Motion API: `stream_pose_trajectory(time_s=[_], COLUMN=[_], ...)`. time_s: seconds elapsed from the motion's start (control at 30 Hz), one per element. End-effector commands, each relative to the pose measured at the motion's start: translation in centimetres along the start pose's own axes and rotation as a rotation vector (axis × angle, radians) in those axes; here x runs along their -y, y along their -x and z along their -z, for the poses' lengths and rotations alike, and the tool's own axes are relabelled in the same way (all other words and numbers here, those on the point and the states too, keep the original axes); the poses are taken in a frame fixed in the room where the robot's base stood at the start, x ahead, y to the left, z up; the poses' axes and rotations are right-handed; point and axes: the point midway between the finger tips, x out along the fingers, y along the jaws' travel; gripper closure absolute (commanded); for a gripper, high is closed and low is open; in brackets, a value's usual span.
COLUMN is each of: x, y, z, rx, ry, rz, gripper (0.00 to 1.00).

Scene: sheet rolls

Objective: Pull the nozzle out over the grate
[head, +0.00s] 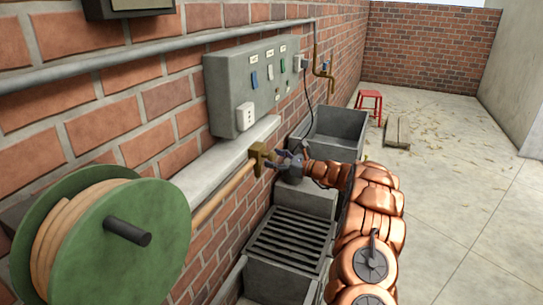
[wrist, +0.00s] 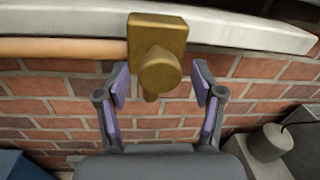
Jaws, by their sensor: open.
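The brass nozzle (head: 258,159) sits at the end of the tan hose (head: 215,207), in front of the pale ledge on the brick wall. The hose comes from the green reel (head: 142,245) at the left. In the wrist view the nozzle (wrist: 158,38) shows a square block with a round knob facing me and a small spout below. My gripper (head: 279,162) is open, facing the nozzle. In the wrist view its fingers (wrist: 161,82) stand apart on either side of the knob's lower part; contact is not clear. The dark slatted grate (head: 290,240) lies low, below the gripper.
A grey switch box (head: 255,82) hangs on the wall above the ledge (head: 225,165). A grey basin (head: 332,130) stands beyond the gripper. A red stool (head: 370,100) and a wooden pallet (head: 398,132) are farther back.

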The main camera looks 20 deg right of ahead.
Motion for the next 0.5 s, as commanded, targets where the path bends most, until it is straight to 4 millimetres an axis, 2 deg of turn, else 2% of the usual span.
stream_pose_trajectory(time_s=[0.2,0.47,0.5], x=[-0.1,-0.1,-0.1], y=[-1.4,-1.5,-1.5], z=[-0.1,-0.1,-0.1], rx=[0.0,0.0,0.0], ry=[0.002,0.001,0.001], rz=[-0.002,-0.002,-0.002], gripper=[0.32,0.32,0.36])
